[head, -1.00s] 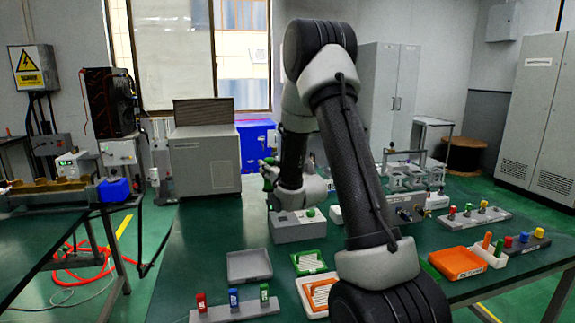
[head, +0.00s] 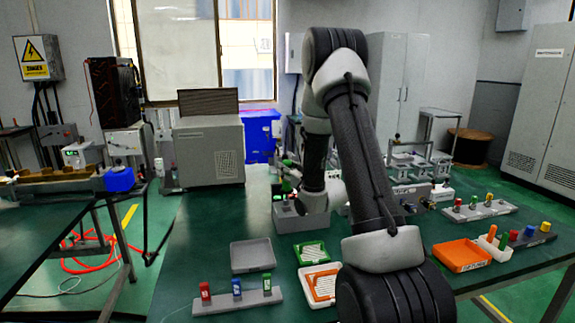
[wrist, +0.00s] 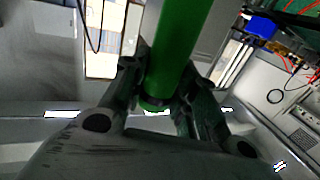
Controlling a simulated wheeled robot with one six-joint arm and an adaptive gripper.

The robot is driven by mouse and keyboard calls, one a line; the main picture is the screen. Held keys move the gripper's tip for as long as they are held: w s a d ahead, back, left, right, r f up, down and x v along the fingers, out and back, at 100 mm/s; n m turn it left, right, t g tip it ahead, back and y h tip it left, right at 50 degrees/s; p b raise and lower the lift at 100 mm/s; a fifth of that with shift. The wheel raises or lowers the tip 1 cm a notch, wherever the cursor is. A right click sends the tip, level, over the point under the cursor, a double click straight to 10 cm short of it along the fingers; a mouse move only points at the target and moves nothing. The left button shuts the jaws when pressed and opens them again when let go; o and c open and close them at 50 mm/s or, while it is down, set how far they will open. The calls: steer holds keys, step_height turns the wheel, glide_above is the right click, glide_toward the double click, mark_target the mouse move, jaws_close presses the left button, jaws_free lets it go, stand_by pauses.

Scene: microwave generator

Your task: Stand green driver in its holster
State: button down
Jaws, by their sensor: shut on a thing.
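In the wrist view the green driver (wrist: 178,48) is a thick green cylinder between the two fingers of my gripper (wrist: 158,98), which is shut on it. In the head view my gripper (head: 285,178) is small and partly hidden by my own wrist, with a bit of green showing at it. It is above a grey block (head: 290,224) with a green spot (head: 277,197) on its top. The block is partly covered by my arm. I cannot tell whether this block is the holster, or whether the driver touches it.
A grey rack (head: 237,301) with red, blue and green pieces stands at the front. Behind it are a grey tray (head: 252,255) and a green tray (head: 311,251). An orange tray (head: 462,256) lies at the right. The table (head: 195,255) is bare at the left.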

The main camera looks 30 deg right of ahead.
mark_target(289, 190)
steer(key=shift+f, duration=0.6)
stand_by(0.5)
steer(key=shift+f, duration=2.6)
steer(key=shift+f, duration=0.5)
steer(key=c, duration=1)
jaws_free()
steer(key=shift+c, duration=0.2)
steer(key=shift+s+f, duration=0.1)
